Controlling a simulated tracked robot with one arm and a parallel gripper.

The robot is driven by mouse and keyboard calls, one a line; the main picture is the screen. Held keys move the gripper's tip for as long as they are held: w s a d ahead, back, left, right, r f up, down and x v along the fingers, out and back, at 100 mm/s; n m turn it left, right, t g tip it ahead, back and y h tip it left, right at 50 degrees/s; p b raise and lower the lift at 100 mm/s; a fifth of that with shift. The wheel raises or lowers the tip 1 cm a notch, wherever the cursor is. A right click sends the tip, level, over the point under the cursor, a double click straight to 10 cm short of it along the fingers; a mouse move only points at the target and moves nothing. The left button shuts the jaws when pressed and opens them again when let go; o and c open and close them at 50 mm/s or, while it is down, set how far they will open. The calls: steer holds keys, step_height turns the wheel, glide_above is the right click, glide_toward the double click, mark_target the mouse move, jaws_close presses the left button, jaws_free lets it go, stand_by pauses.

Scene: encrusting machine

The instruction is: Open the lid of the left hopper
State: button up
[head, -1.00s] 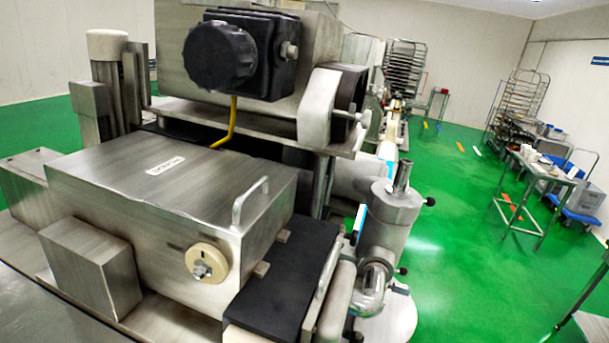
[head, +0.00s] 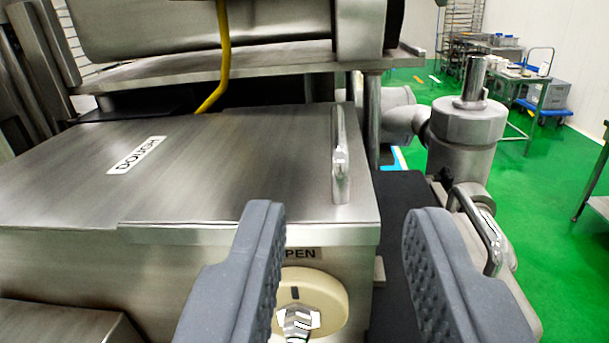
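The left hopper's lid (head: 230,150) is a flat brushed-metal cover labelled "DOUGH" (head: 136,155). It lies shut on the hopper body. A bent metal handle (head: 339,155) stands near its right edge. On the hopper's front is a round cream knob (head: 335,295) with a metal centre, under a label ending in "PEN" (head: 303,254), partly hidden by my left finger. My gripper (head: 335,225) is open and empty. Its two grey padded fingers are in front of the hopper, with the handle showing between and beyond their tips. I see no contact with the handle.
A metal shelf (head: 250,68) and a yellow cable (head: 222,60) are above and behind the lid. A metal cylinder (head: 468,125) stands at the right, with a second bent handle (head: 480,230) close behind my right finger.

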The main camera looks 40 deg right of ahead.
mark_target(341, 162)
steer(key=shift+m, duration=0.6)
steer(key=f+p+x, duration=0.1)
steer(key=x, duration=0.3)
steer(key=f+p+x, duration=0.1)
steer(key=p+x, duration=0.1)
steer(key=x, duration=0.3)
steer(key=f+p+x, duration=0.1)
steer(key=p+x, duration=0.1)
steer(key=x, duration=0.3)
steer(key=shift+w+d, duration=0.15)
steer(key=shift+d, duration=0.05)
jaws_close()
